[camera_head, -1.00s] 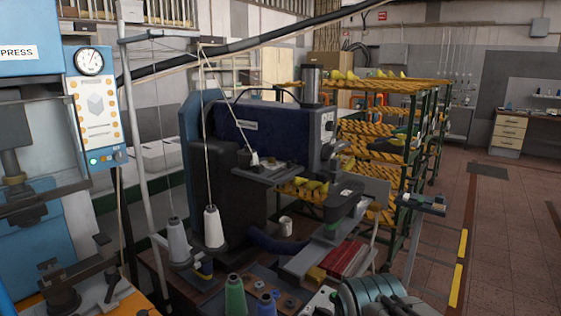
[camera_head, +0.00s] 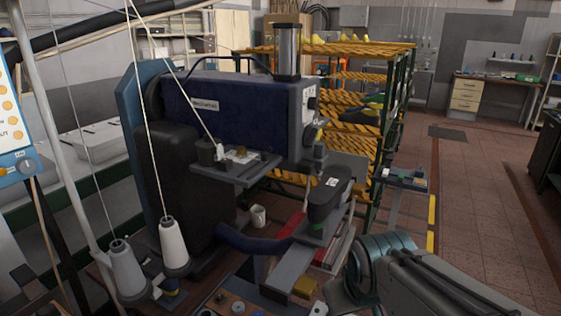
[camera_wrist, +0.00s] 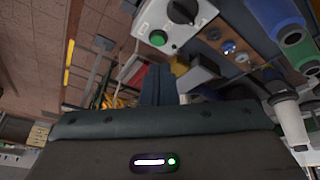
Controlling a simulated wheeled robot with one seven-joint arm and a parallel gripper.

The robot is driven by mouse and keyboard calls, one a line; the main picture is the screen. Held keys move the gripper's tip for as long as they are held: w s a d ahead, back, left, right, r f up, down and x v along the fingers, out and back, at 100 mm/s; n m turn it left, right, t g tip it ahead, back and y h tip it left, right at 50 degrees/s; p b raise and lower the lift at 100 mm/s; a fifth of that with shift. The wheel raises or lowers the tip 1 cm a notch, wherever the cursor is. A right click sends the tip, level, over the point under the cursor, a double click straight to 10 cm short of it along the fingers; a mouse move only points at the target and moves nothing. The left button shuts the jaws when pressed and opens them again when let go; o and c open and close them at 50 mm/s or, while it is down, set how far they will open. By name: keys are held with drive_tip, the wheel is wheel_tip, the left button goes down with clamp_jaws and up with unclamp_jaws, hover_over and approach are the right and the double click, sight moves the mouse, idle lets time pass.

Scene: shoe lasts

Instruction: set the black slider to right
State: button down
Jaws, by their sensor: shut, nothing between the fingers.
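I cannot clearly pick out a black slider in either view. In the wrist view, a pale control box (camera_wrist: 207,12) at the top carries a round black knob (camera_wrist: 183,10) and a green button (camera_wrist: 158,38). My gripper (camera_wrist: 157,70) shows in the wrist view as two dark fingers close together, shut and empty. Its tips point toward the control box and appear apart from it. In the head view the gripper is hidden, and only my arm shows at the lower right.
A rack with yellow shelves (camera_head: 375,95) stands beyond. Open tiled floor (camera_head: 480,190) lies to the right. Blue and green cones (camera_wrist: 292,35) show in the wrist view.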

sight(270, 162)
drive_tip(key=w+d+r+n+t, duration=0.1)
drive_tip(key=w+r+n+t, duration=0.3)
drive_tip(key=w, duration=0.4)
drive_tip(key=w+d+r+n+t, duration=0.1)
drive_tip(key=w+r+n+t, duration=0.3)
drive_tip(key=w, duration=0.3)
drive_tip(key=w+a+r+n+t+y, duration=0.1)
drive_tip(key=w+a+r+n+y, duration=0.15)
drive_tip(key=a+n+y, duration=0.4)
drive_tip(key=w+a+r+n+t+y, duration=0.1)
drive_tip(key=w+a+r+n+y, duration=0.2)
drive_tip(key=n, duration=0.6)
drive_tip(key=shift+y, duration=0.45)
drive_tip(key=p+x, duration=0.1)
drive_tip(key=x, duration=0.2)
drive_tip(key=p+x, duration=0.1)
drive_tip(key=x, duration=0.3)
drive_tip(key=p+x, duration=0.1)
drive_tip(key=x, duration=0.3)
drive_tip(key=shift+w+d+r+p, duration=0.2)
drive_tip(key=shift+d+r+p, duration=0.1)
drive_tip(key=shift+d, duration=0.05)
drive_tip(key=shift+w+d, duration=0.15)
drive_tip(key=shift+w, duration=0.6)
drive_tip(key=shift+f, duration=0.1)
drive_tip(key=shift+d, duration=0.1)
